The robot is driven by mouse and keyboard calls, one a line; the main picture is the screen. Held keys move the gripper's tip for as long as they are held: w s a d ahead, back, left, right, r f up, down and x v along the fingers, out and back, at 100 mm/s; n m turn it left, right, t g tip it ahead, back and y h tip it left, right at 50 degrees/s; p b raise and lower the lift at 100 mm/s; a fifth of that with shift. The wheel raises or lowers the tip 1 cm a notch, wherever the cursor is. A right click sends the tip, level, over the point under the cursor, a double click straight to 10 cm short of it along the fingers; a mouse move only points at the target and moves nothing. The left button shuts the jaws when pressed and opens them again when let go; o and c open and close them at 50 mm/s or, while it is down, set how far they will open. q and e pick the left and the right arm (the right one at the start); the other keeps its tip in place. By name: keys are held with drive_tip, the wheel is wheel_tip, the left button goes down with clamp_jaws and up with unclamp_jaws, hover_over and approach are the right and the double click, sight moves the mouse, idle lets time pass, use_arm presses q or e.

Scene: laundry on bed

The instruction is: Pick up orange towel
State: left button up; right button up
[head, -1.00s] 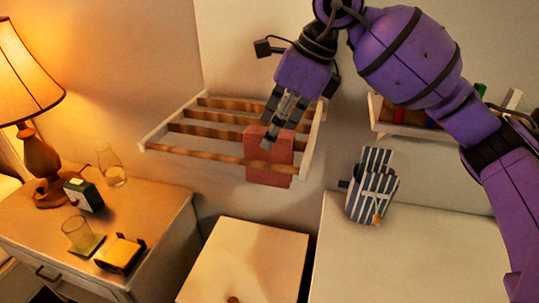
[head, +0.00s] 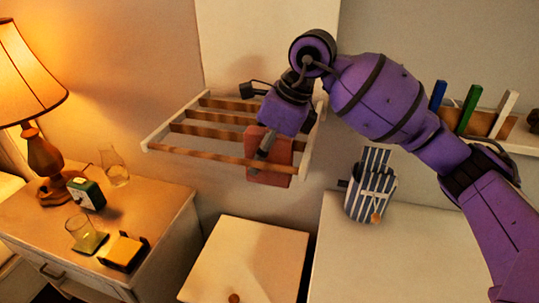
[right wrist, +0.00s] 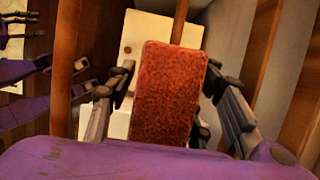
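The orange towel (head: 281,147) hangs over the front slat of the wall drying rack (head: 205,155), near its right end. It looks reddish-orange and rough in the right wrist view (right wrist: 166,98). My right gripper (head: 262,158) is over the towel from above. In the right wrist view, its fingers (right wrist: 167,76) are spread, one on each side of the towel. The right finger is very close to the towel's edge; I cannot tell if it touches. Purple parts and dark fingers at the left of the right wrist view seem to be my left arm; its gripper state is unclear.
A nightstand (head: 165,225) on the left holds a lamp (head: 40,150), a green clock (head: 86,194), glasses and a yellow item. A white cabinet top (head: 250,260) is below the rack. A striped container (head: 370,198) stands right of it. A shelf with books is at far right.

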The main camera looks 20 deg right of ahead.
drive_tip(key=c, duration=0.9)
drive_tip(key=shift+o, duration=0.2)
drive_tip(key=shift+r, duration=0.15)
wheel_tip(320, 180, up, 18)
use_arm(q)
drive_tip(key=w+d+r+p, duration=0.2)
drive_tip(key=w+r+p, duration=0.1)
drive_tip(key=r+p, duration=0.3)
drive_tip(key=shift+r+t+h+p, duration=0.3)
drive_tip(key=shift+r+p, duration=0.05)
drive_tip(key=shift+p, duration=0.1)
use_arm(e)
wheel_tip(320, 180, up, 15)
